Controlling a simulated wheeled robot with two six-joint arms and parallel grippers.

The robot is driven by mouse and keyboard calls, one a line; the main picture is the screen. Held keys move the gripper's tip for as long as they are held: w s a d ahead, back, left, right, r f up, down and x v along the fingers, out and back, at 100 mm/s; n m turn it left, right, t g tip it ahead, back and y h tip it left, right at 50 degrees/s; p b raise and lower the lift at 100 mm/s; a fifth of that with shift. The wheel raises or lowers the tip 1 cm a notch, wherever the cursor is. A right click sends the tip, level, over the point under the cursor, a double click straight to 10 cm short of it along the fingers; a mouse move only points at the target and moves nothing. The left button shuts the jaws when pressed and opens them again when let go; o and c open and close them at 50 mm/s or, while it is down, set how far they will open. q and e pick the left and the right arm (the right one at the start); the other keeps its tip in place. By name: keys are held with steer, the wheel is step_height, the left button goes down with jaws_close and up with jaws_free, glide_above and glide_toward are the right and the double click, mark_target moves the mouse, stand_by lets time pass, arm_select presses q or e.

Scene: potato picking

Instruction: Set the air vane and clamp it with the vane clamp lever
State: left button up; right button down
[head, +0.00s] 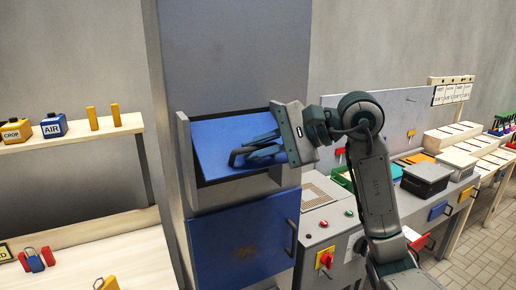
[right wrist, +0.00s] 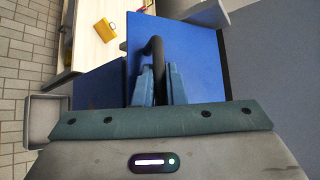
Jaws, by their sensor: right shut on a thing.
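The air vane, a blue tilted plate (head: 222,138), sits in the opening of the tall grey cabinet in the head view. It fills much of the right wrist view (right wrist: 205,62). My right gripper (head: 238,157) is at the plate's right part, its fingers shut on a dark bar-shaped handle (right wrist: 152,47) on the plate. The fingers also show in the right wrist view (right wrist: 162,82), with the handle rising between them. I cannot make out the vane clamp lever for certain. My left gripper is not in view.
A blue door (head: 240,245) with a handle is below the opening. A grey control box (head: 330,250) with a red-yellow switch stands right of it. Shelves at left hold AIR (head: 54,126) and CROP (head: 16,131) blocks.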

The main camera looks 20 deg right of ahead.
steer(key=c, duration=1.5)
jaws_free()
steer(key=shift+w, duration=0.1)
steer(key=shift+d, duration=0.1)
steer(key=shift+s+d+r+b, duration=0.2)
steer(key=shift+s+d+b, duration=0.15)
steer(key=shift+d+b, duration=0.1)
steer(key=b+v, duration=0.4)
steer(key=v, duration=0.5)
steer(key=shift+s+r, duration=0.15)
steer(key=shift+r, duration=0.1)
steer(key=shift+d, duration=0.15)
